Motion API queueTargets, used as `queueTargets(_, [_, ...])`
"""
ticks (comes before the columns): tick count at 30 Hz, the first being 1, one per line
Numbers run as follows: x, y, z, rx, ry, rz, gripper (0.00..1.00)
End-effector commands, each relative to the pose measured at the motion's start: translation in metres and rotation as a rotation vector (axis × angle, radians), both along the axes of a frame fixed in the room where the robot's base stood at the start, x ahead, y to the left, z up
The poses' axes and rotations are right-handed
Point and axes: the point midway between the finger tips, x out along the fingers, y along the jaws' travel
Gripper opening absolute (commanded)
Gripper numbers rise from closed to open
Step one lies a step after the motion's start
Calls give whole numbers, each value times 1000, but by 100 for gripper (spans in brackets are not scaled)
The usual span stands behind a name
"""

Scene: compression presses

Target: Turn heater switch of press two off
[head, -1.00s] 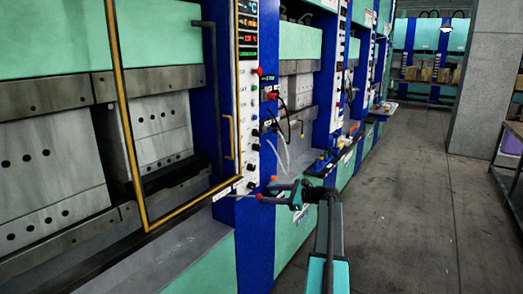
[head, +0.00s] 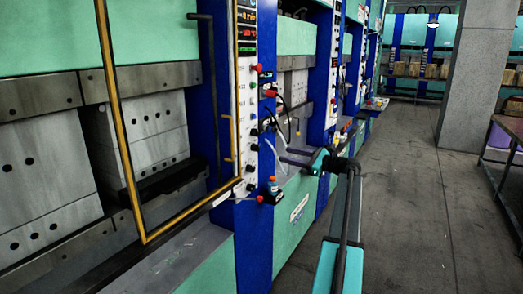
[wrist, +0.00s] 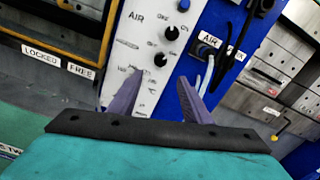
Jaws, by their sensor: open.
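A white control panel (head: 247,110) with displays, red buttons and black knobs runs down a blue column beside the yellow-framed press door. In the wrist view its lower part (wrist: 146,45) shows "AIR" lettering and black knobs, an upper one (wrist: 172,32) and a lower one (wrist: 160,60). I cannot read which switch is the heater switch or which press this is. My gripper (head: 300,161) is to the right of the panel in the head view. In the wrist view my gripper (wrist: 160,100) has its two purple fingers apart, with nothing held between them.
The yellow door frame (head: 122,130) stands left of the panel. Cables and hoses (head: 283,125) hang at the right of the column, and a small bottle (head: 272,187) is low beside it. Clear grey floor (head: 410,210) lies to the right, with a concrete pillar (head: 465,85) behind.

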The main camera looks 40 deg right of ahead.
Motion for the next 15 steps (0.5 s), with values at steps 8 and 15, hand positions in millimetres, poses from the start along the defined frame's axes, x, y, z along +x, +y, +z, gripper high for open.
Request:
queueTargets(8, [1, -1, 0, -1, 1, -2, 44])
queueTargets(15, [17, 2, 1, -1, 1, -2, 44])
